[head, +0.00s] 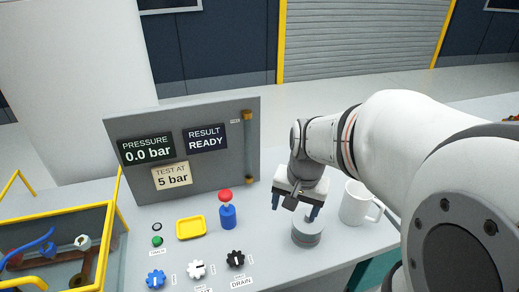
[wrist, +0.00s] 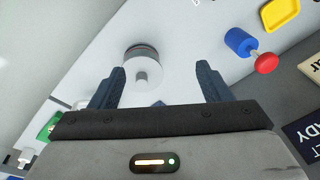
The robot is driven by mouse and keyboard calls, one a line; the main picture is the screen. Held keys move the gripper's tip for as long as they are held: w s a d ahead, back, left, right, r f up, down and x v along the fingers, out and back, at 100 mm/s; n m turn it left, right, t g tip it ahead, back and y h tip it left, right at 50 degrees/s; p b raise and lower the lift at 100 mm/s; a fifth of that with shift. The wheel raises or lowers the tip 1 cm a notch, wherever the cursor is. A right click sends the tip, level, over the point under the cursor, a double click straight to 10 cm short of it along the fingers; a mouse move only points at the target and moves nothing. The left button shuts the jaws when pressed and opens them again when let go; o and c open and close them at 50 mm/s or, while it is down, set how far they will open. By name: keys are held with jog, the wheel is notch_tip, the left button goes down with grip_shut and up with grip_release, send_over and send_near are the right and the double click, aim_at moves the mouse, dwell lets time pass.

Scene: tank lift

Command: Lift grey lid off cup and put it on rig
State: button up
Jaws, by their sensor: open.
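A short grey cylindrical cup (head: 307,236) stands upright on the bench below my gripper (head: 295,210). In the wrist view its grey lid (wrist: 134,59) faces me, with a small round knob (wrist: 141,77) on top and a darker ring around the edge. My gripper (wrist: 161,71) is open and empty, its fingers pointing down above the cup. In the wrist view the lid lies between the two fingers, nearer the left one. The fingers appear apart from it. The rig's grey panel (head: 222,150) stands at the back left, showing 0.0 bar and READY.
A white mug (head: 355,204) stands close to the cup's right. A blue post with a red knob (head: 227,212), a yellow tray (head: 191,228) and several small valve knobs are to the left. A yellow-edged bin (head: 62,213) of parts is at far left.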

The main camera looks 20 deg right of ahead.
aim_at(301, 222)
jog(key=o, duration=0.6)
jog(key=w+d+f+m, duration=0.2)
jog(key=d+m, duration=0.1)
jog(key=w+d+f+m+g+p, duration=0.1)
jog(key=w+d+f+m, duration=0.1)
jog(key=m, duration=0.2)
jog(key=w+d+f+m+y+p, duration=0.1)
jog(key=w+d+m, duration=0.1)
jog(key=d+m, duration=0.1)
jog(key=shift+w+d+f+m, duration=0.3)
jog(key=shift+w+d+f, duration=0.05)
jog(key=shift+w+f, duration=0.05)
jog(key=shift+s+a+f+p, duration=0.1)
jog(key=shift+f+p, duration=0.15)
jog(key=shift+f, duration=1.7)
jog(key=shift+s+a+f+p, duration=0.1)
jog(key=shift+f+p, duration=0.1)
jog(key=shift+f, duration=1.7)
